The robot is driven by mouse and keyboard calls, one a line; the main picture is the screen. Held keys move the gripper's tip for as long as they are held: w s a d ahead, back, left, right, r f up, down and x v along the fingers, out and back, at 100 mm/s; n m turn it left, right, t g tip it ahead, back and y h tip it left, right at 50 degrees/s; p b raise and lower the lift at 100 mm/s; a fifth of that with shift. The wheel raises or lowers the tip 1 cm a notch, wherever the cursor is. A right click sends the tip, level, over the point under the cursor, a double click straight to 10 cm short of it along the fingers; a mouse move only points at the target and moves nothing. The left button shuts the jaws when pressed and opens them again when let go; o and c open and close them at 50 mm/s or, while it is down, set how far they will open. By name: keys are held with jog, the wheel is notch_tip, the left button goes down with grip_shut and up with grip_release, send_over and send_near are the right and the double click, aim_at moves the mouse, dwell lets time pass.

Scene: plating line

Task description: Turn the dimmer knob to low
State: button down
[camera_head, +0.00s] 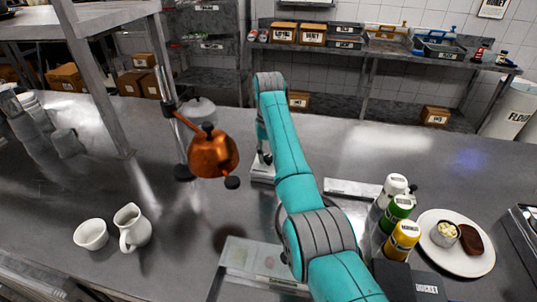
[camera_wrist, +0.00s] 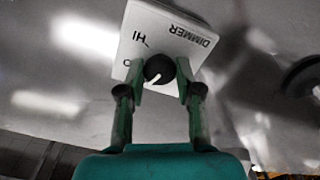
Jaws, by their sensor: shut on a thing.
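The dimmer is a white box (camera_wrist: 182,22) lettered DIMMER in the wrist view. It also shows in the head view as a pale base (camera_head: 262,174) on the steel counter, partly behind my arm. HI is printed left of the knob. Another label near the left finger is partly cut off, with only a round letter readable. My gripper (camera_wrist: 160,84) is shut on the knob, one finger on each side.
A copper heat lamp (camera_head: 213,154) hangs on a stand just left of my arm. A white pitcher (camera_head: 132,228) and a bowl (camera_head: 91,234) stand at the front left. Several bottles (camera_head: 402,240) and a plate (camera_head: 478,263) with food are at the right.

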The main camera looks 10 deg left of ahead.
jog(key=m, duration=0.3)
jog(key=shift+m, duration=2.2)
jog(key=c, duration=0.8)
grip_release()
jog(key=shift+o, duration=0.2)
notch_tip(320, 180, up, 8)
jog(key=shift+f, duration=0.25)
